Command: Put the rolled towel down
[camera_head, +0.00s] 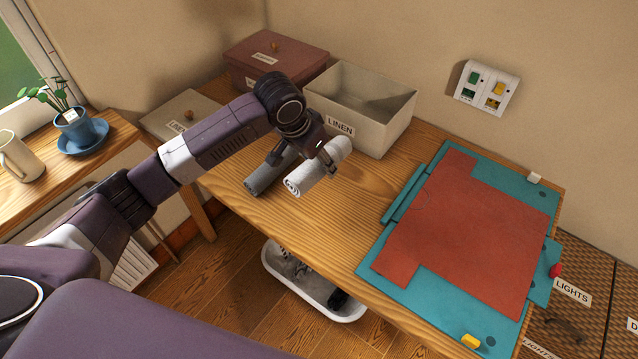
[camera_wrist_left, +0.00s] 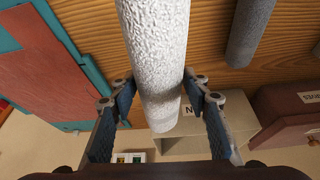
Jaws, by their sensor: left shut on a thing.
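A white rolled towel (camera_head: 312,176) is in my left gripper (camera_head: 322,150), over the wooden table in front of the open LINEN box. In the left wrist view the white towel (camera_wrist_left: 158,50) passes between the two fingers of my left gripper (camera_wrist_left: 162,95), which is shut on it. I cannot tell for sure whether its underside touches the table. A grey rolled towel (camera_head: 264,180) lies on the table just left of it, partly hidden by my arm; it also shows in the left wrist view (camera_wrist_left: 249,32). My right gripper is not in view.
The open cream LINEN box (camera_head: 386,127) stands behind the towels. A lid with a knob (camera_head: 172,118) and a closed mauve box (camera_head: 290,66) are to its left. A teal board with a red sheet (camera_head: 470,235) covers the table's right. Bare wood (camera_head: 345,225) lies between.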

